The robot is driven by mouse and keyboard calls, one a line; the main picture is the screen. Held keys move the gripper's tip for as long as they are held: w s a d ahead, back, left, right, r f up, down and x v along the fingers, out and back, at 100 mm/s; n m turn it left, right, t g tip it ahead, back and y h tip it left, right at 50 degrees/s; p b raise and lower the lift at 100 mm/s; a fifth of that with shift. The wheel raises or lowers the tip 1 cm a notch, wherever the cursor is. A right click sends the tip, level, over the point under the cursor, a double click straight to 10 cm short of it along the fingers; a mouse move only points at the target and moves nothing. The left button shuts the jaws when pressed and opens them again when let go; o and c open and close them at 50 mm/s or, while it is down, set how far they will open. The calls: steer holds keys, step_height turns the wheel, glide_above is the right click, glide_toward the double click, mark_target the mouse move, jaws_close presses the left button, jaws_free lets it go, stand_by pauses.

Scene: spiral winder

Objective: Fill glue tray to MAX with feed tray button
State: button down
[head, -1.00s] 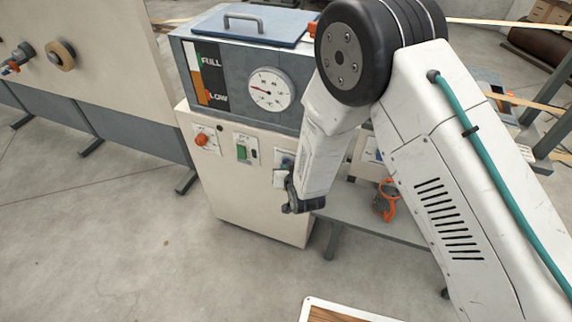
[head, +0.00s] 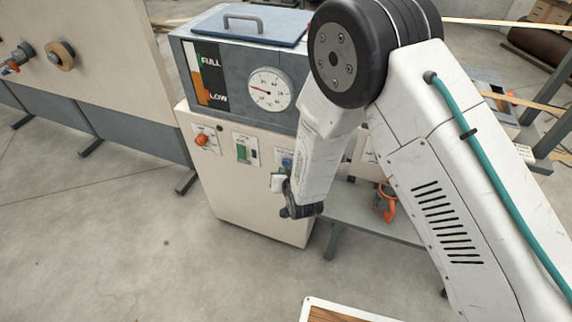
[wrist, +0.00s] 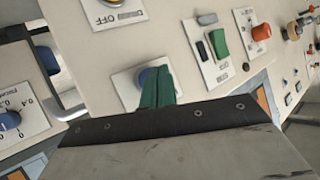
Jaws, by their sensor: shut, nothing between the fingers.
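The glue unit (head: 225,75) has a sight gauge (head: 196,80) marked FULL and LOW. Its orange column ends below the FULL mark, with pale space above; no MAX mark is readable. A blue button (head: 287,162) is on the cabinet front; it also shows in the wrist view (wrist: 147,77), partly hidden behind my fingers. Its label is too small to read. My gripper (wrist: 158,88) is shut and empty, its green fingertips in front of the blue button. I cannot tell whether they touch it.
A green switch (head: 242,151) and an orange-red knob (head: 202,140) sit left of the blue button. A round dial (head: 268,89) is above. A blue knob with a pressure scale (wrist: 10,120) is at the wrist view's left. Open floor lies in front.

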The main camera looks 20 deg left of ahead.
steer(key=shift+s, duration=0.1)
steer(key=shift+s+a, duration=0.2)
steer(key=shift+s, duration=2.2)
steer(key=s+d+f+n+g+h, duration=0.1)
steer(key=s+d+f+g+h, duration=0.2)
steer(key=s+d+f+g, duration=0.25)
steer(key=s+d+r+g+h, duration=0.2)
steer(key=s+d+r+g, duration=0.15)
steer(key=d+r, duration=0.8)
steer(key=s+d+r+g+h, duration=0.2)
steer(key=s+d+r+g, duration=0.15)
steer(key=d+r, duration=0.85)
steer(key=s+d+r+m+t, duration=0.1)
steer(key=s+d+r+m, duration=0.1)
steer(key=s+d+r, duration=0.3)
steer(key=s+d+r+m+t, duration=0.2)
steer(key=s+d+r, duration=0.4)
steer(key=d+r, duration=0.4)
step_height(320, 180, up, 6)
steer(key=shift+s+d+m, duration=0.3)
steer(key=shift+d+m, duration=0.1)
steer(key=shift+m, duration=0.1)
